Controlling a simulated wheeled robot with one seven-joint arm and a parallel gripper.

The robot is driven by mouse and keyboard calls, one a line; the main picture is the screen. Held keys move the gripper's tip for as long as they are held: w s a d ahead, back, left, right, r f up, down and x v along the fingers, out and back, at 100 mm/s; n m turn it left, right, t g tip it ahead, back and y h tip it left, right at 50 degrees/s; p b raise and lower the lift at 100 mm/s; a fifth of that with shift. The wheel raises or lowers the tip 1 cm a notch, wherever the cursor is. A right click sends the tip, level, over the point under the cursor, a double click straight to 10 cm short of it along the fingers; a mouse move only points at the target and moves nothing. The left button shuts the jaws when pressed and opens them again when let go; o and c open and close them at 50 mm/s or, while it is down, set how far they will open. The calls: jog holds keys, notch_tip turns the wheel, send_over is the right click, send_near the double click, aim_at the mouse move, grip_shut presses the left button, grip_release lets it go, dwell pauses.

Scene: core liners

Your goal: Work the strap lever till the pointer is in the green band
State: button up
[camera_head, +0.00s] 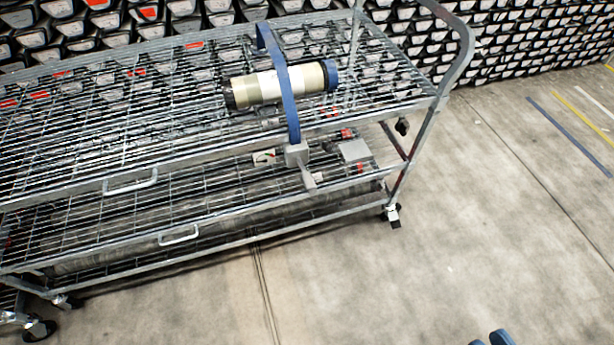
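A blue strap (290,105) runs over a cylindrical core liner (265,86) with a pale middle band, lying on the cart's top shelf. The strap comes down over the shelf's front edge to a grey ratchet box (297,154). A light grey lever (308,179) hangs down from the box, slightly tilted. A small pale gauge (264,158) with some green and red sits left of the box; its pointer is too small to read. Two blue rounded tips at the bottom edge seem to be my gripper (490,339); they are mostly cut off, well away from the lever.
The wire-shelf cart (130,182) stands on casters, with handles along its front and a curved push bar (462,60) at right. A grey box (354,151) is right of the ratchet. Racks of liners fill the back. The concrete floor (480,220) in front and right is clear.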

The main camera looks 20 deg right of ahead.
grip_shut()
dwell(1.3)
